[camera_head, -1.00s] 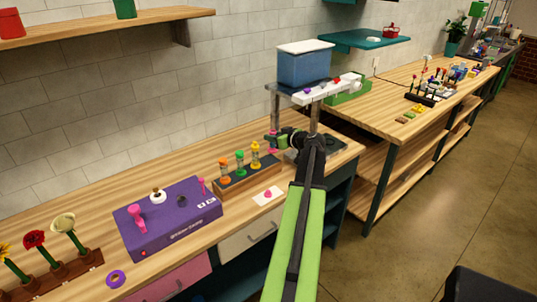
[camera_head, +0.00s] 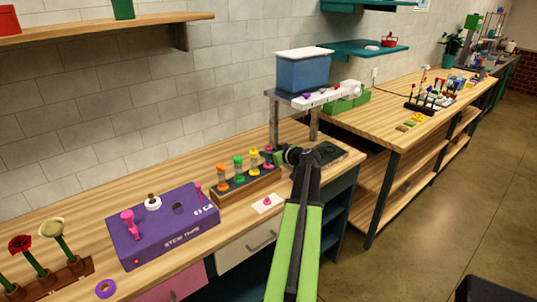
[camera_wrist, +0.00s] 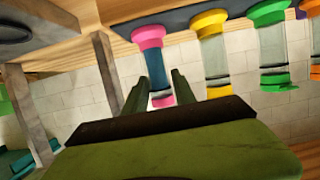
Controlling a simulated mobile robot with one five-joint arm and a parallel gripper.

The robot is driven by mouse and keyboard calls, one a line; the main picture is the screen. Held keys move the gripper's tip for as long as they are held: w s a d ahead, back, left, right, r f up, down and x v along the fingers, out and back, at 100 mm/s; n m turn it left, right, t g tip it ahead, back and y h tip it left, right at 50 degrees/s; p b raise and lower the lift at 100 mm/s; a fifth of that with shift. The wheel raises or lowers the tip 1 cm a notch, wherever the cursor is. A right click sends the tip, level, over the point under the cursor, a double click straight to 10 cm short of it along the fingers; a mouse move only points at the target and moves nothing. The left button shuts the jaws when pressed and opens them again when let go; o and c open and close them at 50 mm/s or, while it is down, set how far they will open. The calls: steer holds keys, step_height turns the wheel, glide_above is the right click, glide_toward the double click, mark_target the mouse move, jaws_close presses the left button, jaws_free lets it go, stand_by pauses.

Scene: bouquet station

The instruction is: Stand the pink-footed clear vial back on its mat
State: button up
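The pink-footed vial (camera_head: 268,158) is at the right end of the row of vials in the head view. The wrist view shows it inverted, with its pink foot (camera_wrist: 148,37) at the top, in front of the dark strip of the rack. My gripper (camera_head: 277,155) reaches it from the right. In the wrist view my gripper's fingers (camera_wrist: 160,88) lie close along both sides of the vial and appear shut on it. I cannot tell whether the foot touches the rack. A white mat with a pink spot (camera_head: 258,207) lies on the counter in front of the rack.
The wooden rack (camera_head: 232,194) holds the orange (camera_head: 221,176), green (camera_head: 239,169) and yellow (camera_head: 254,164) vials. A purple box (camera_head: 160,232) stands to the left. A raised stand with a blue bin (camera_head: 303,70) is behind my gripper.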

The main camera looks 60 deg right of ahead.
steer(key=shift+o, duration=1.4)
steer(key=shift+r, duration=0.15)
steer(key=p+v, duration=0.4)
steer(key=v, duration=0.8)
